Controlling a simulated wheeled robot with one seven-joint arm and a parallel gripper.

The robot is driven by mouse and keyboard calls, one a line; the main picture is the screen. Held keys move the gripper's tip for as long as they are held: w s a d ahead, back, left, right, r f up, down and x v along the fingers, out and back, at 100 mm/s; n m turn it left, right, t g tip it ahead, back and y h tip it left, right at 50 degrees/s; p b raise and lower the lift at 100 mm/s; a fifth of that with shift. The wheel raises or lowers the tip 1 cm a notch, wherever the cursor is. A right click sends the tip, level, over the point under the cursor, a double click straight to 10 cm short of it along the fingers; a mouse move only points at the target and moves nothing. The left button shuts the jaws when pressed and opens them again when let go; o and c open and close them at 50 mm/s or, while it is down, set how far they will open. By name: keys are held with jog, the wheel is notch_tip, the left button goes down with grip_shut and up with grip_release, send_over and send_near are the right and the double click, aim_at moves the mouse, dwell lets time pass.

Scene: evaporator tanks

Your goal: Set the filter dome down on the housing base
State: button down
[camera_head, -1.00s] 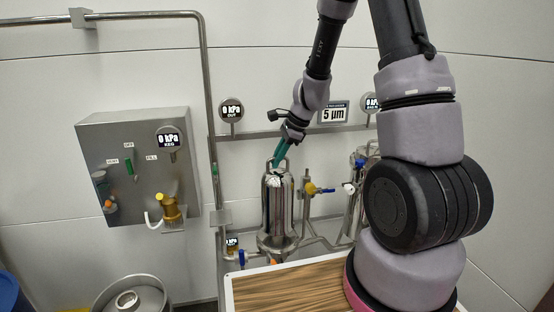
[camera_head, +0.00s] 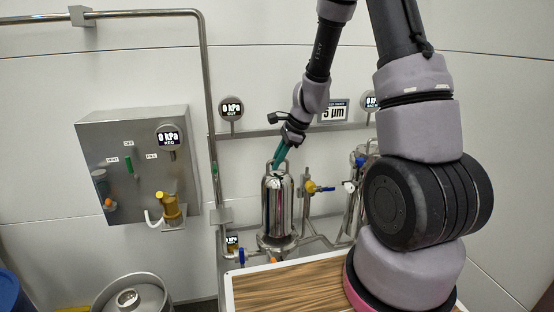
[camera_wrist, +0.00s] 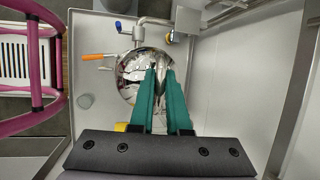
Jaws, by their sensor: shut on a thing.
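The filter dome (camera_head: 277,203) is a shiny steel cylinder with a rounded top and a loop handle. It stands upright over the housing base (camera_head: 277,241), a steel flange below it. In the head view its lower rim is at the base; I cannot tell whether it rests fully there. My gripper (camera_head: 279,164) has green fingers shut on the handle at the dome's top. In the wrist view the fingers of my gripper (camera_wrist: 160,72) reach over the round dome top (camera_wrist: 133,72). The dome hides the base's middle.
A wood-topped table (camera_head: 290,285) is in front. A grey control panel (camera_head: 138,165) and a keg (camera_head: 133,297) are at left. An orange handle (camera_wrist: 93,57) sits near the dome.

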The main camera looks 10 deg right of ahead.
aim_at(277, 172)
jog(key=shift+f, duration=1.65)
jog(key=c, duration=0.8)
grip_release()
jog(key=shift+f, duration=0.1)
jog(key=shift+r, duration=3.55)
jog(key=shift+r, duration=0.1)
jog(key=s+d+r+n+t, duration=0.1)
jog(key=s+r+n, duration=0.35)
jog(key=r, duration=0.45)
jog(key=s+d+r+n+t, duration=0.1)
jog(key=s+r+n, duration=0.2)
jog(key=s+r, duration=0.35)
jog(key=s+d+r+n+t+h, duration=0.2)
jog(key=s+d+r+n, duration=0.2)
jog(key=s+r, duration=0.5)
jog(key=shift+s+r+n+t+h, duration=0.3)
jog(key=shift+s+n+t, duration=0.1)
jog(key=shift+s+n, duration=0.6)
